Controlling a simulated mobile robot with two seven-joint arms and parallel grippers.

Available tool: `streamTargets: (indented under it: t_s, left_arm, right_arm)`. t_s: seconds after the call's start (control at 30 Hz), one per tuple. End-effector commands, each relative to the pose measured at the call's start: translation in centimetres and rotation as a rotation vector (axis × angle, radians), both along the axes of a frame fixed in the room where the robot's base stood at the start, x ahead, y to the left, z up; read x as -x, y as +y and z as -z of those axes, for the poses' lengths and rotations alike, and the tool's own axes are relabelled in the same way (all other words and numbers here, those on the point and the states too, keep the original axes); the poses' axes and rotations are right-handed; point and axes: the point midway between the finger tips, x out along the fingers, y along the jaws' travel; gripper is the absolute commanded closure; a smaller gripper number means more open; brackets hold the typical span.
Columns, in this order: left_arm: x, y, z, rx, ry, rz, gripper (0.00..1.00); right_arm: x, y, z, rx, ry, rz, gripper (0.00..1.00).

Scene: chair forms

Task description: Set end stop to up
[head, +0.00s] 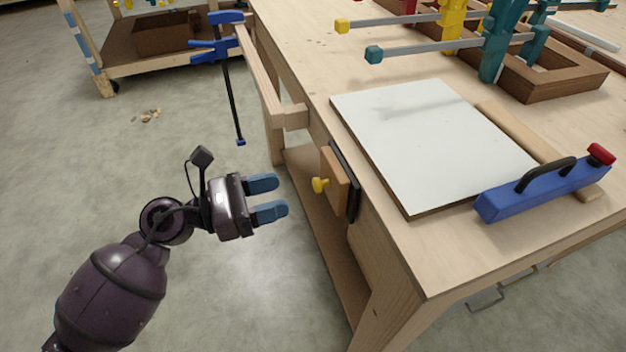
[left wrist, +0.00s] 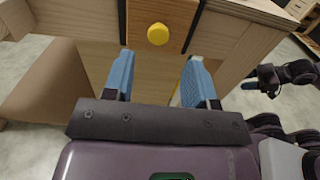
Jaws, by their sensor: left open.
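The end stop (head: 336,181) is a brown wooden block on the table's left side, beside a black upright rail (head: 348,170). It sits at the side of the table, with its top not above the tabletop. A yellow knob (head: 320,185) sticks out from it. In the left wrist view the block (left wrist: 160,12) and knob (left wrist: 158,34) are just beyond the fingertips. My left gripper (head: 280,196) is open and empty, its blue fingers (left wrist: 160,66) pointing at the knob, apart from it. My right gripper (left wrist: 250,87) seems to show small at the right; its jaws are unclear.
The workbench (head: 310,70) carries a white board (head: 425,140), a blue tool with a black handle (head: 540,188) and clamps (head: 495,45). A blue clamp (head: 225,50) hangs off a wooden rail left of the bench. The floor around my left arm is clear.

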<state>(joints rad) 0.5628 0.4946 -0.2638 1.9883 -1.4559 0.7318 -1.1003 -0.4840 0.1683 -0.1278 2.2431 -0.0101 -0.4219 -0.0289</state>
Motion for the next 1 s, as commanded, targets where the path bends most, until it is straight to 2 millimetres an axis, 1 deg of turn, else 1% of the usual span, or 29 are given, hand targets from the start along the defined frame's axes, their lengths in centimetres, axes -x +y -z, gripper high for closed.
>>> streamTargets:
  t_s: [0.03,0.2,0.4,0.6,0.87,0.9,0.97,1.0]
  left_arm:
    - [-0.3,-1.0,0.0,0.004,0.001,0.001,0.48]
    - [-1.2,-3.7,0.0,0.004,0.003,0.000,0.48]
    - [-2.0,-6.1,0.1,0.003,0.004,-0.001,0.48]
    - [-2.3,-7.0,0.1,0.003,0.004,-0.002,0.48]
    - [-2.3,-7.1,0.1,0.003,0.004,-0.002,0.48]
    - [-2.3,-7.1,0.1,0.003,0.004,-0.002,0.51]
    - [-2.3,-7.1,0.1,0.003,0.004,-0.002,0.61]
    - [-2.3,-7.1,0.1,0.003,0.004,-0.002,0.67]
  right_arm:
    - [0.2,-0.1,0.1,0.001,0.005,0.001,0.57]
    - [0.3,-0.1,0.4,0.001,0.010,0.001,0.57]
    - [0.0,0.0,0.4,0.002,0.005,-0.003,0.57]
    - [-0.6,0.1,0.1,0.001,-0.009,-0.007,0.57]
    - [-0.8,0.2,-0.2,0.000,-0.016,-0.007,0.57]
    - [-0.8,0.2,-0.1,0.000,-0.016,-0.007,0.57]
    - [-0.7,0.2,-0.1,0.000,-0.014,-0.007,0.57]
    - [-0.6,0.2,-0.1,-0.001,-0.012,-0.006,0.57]
